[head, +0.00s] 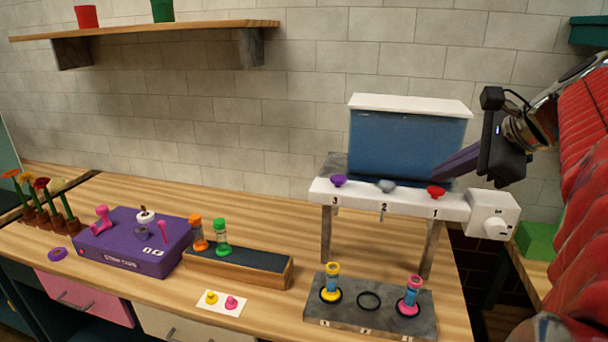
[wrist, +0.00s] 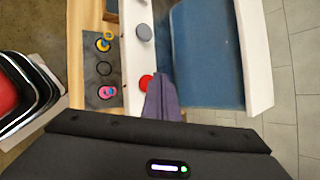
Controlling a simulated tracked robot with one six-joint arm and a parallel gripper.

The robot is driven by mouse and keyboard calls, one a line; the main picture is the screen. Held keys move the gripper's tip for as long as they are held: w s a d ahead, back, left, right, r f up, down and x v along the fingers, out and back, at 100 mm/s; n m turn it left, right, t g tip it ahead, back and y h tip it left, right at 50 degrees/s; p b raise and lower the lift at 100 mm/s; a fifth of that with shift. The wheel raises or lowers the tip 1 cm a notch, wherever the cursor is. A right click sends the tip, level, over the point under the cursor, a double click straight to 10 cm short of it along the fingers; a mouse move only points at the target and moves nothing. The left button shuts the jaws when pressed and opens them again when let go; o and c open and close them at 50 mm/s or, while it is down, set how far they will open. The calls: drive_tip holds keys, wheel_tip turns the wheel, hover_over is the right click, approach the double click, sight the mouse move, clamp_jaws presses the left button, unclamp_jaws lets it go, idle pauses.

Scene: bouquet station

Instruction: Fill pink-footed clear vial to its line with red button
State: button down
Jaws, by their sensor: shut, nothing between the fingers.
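The pink-footed clear vial (head: 412,297) stands upright on the right ring of the grey base plate, below the dispenser's spot marked 1. Some blue shows inside it, but its line and exact level are too small to read. It also shows in the wrist view (wrist: 107,91). The red button (head: 436,191) is on the white dispenser ledge above it, and the wrist view shows it too (wrist: 146,82). My gripper (head: 437,177) is shut and empty, its purple fingertips beside and slightly above the red button; I cannot tell whether they touch it.
The blue-filled tank (head: 408,145) stands just behind the fingers. A grey button (head: 386,185) and a purple button (head: 339,180) share the ledge. A yellow-footed vial (head: 331,284) stands on the left ring; the middle ring (head: 369,301) is empty. A white dial box (head: 493,215) is at right.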

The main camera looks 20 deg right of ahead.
sight(442, 192)
drive_tip(key=shift+r, duration=0.2)
drive_tip(key=shift+r, duration=2.4)
idle(1.4)
wheel_tip(442, 192, up, 4)
drive_tip(key=shift+f, duration=0.15)
drive_tip(key=shift+f, duration=0.1)
idle(0.4)
drive_tip(key=shift+f, duration=4.3)
drive_tip(key=shift+f, duration=0.2)
